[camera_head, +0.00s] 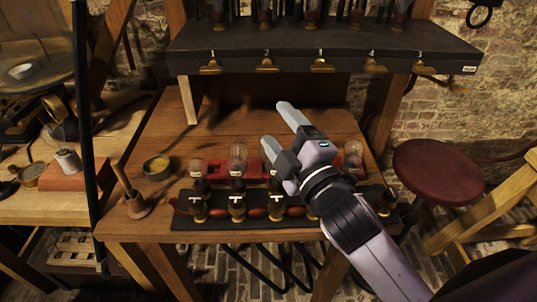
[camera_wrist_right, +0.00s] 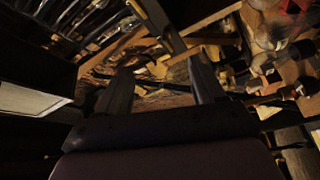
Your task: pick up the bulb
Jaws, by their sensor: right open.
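Several clear glass bulbs stand in a row on a dark rack (camera_head: 184,221) on the wooden table. One bulb (camera_head: 237,157) is left of centre, one (camera_head: 197,168) is farther left, and one (camera_head: 353,152) is right of my arm. My right gripper (camera_head: 278,126) is open and empty, above the table behind the rack, and its arm hides part of the row. In the right wrist view its two fingers (camera_wrist_right: 162,86) are spread with nothing between them. Blurred rack parts lie to the right there. My left gripper is not in view.
A dark shelf (camera_head: 330,60) with brass hooks numbered along its front stands at the back. A small bowl (camera_head: 157,166) and a wooden-handled tool (camera_head: 133,200) are at the table's left. A red stool (camera_head: 437,170) stands right.

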